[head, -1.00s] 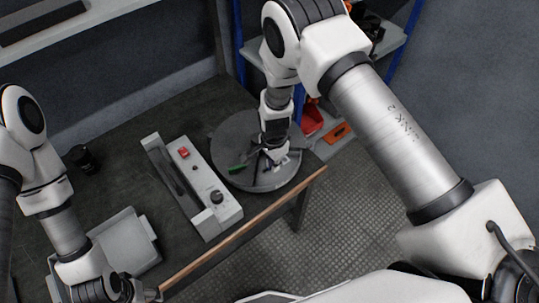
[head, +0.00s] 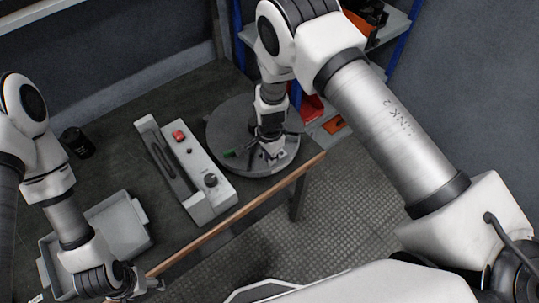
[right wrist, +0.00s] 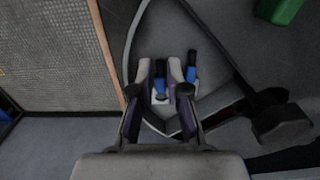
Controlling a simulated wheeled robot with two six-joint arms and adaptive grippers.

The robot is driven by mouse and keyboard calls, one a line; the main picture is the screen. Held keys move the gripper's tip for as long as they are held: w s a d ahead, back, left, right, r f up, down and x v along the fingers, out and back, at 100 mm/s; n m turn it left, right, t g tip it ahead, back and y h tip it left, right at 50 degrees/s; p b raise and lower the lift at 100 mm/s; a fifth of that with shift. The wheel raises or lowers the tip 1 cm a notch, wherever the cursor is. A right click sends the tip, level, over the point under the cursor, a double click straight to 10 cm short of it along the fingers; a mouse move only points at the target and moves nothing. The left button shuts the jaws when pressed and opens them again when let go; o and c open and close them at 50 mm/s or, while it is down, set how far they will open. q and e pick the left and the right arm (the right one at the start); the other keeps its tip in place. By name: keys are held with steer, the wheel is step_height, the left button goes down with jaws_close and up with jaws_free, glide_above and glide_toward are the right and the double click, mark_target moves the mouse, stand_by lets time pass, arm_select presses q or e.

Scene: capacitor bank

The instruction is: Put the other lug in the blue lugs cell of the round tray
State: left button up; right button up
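The round grey tray (head: 222,132) stands on the bench, with my right gripper (head: 272,152) low over its front right part. In the right wrist view, my right gripper (right wrist: 160,80) has its two fingers close on either side of a dark-and-blue lug (right wrist: 160,88); it appears shut on it. Another dark-and-blue lug (right wrist: 191,70) lies just right of the right finger, very near it. The fingers hide part of the cell floor, and I cannot tell whether the held lug touches it. My left gripper (head: 150,287) is near the bottom edge, too small to judge.
Dark dividers (right wrist: 215,118) run across the tray close to the fingers. A green piece (right wrist: 280,8) lies in another part of it. A grey control box (head: 190,170) with a red button stands left of the tray, and a grey bin (head: 125,225) is farther left.

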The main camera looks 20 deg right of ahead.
steer(key=shift+o, duration=1)
steer(key=shift+a, duration=0.1)
steer(key=shift+r, duration=0.1)
